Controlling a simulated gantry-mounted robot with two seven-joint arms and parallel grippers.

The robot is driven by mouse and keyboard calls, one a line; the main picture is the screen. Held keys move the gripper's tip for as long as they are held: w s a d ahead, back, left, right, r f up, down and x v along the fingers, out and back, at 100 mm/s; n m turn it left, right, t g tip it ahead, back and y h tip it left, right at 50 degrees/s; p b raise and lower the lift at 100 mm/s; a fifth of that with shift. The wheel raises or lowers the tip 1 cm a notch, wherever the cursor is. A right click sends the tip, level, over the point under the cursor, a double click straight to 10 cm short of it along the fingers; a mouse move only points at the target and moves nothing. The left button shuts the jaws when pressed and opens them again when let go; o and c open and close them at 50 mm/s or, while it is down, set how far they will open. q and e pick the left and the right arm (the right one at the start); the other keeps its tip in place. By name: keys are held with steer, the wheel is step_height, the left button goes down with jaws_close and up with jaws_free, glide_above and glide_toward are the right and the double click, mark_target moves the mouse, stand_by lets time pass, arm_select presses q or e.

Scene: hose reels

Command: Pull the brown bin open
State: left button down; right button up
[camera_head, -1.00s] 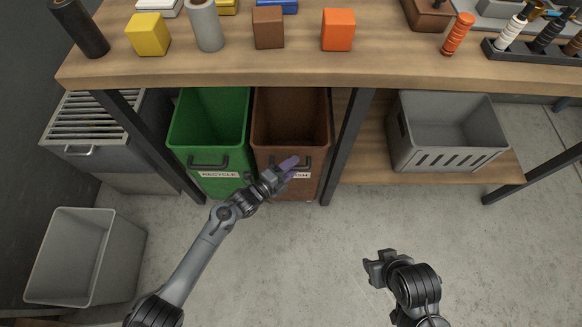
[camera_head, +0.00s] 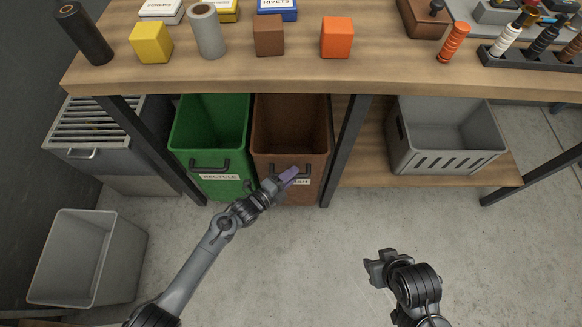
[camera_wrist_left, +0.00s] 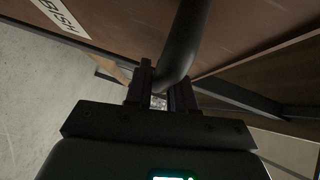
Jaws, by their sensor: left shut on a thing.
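The brown bin (camera_head: 290,128) stands under the workbench, right beside the green bin. It has a dark bar handle (camera_wrist_left: 184,42) and a white label on its front. My left gripper (camera_head: 288,177) is at this front and covers part of the handle and label in the head view. In the left wrist view, the handle runs down between the fingers of my left gripper (camera_wrist_left: 160,95), which is shut on it. My right gripper (camera_head: 374,268) is low over the floor, away from the bins; its jaw opening is unclear.
The green bin (camera_head: 209,130) stands left of the brown bin. A dark table leg (camera_head: 346,150) is close on the right, then a grey crate (camera_head: 447,135) on a low shelf. A grey open bin (camera_head: 85,258) stands on the left. The floor in front is clear.

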arm_select(q)
steer(key=s+p, duration=1)
steer(key=s, duration=1.4)
steer(key=shift+s+a+p, duration=0.15)
steer(key=shift+s+p, duration=0.2)
steer(key=shift+s, duration=0.05)
steer(key=c, duration=1.1)
jaws_free()
steer(key=shift+a, duration=0.1)
steer(key=shift+p+v, duration=1.55)
steer(key=shift+v, duration=3.85)
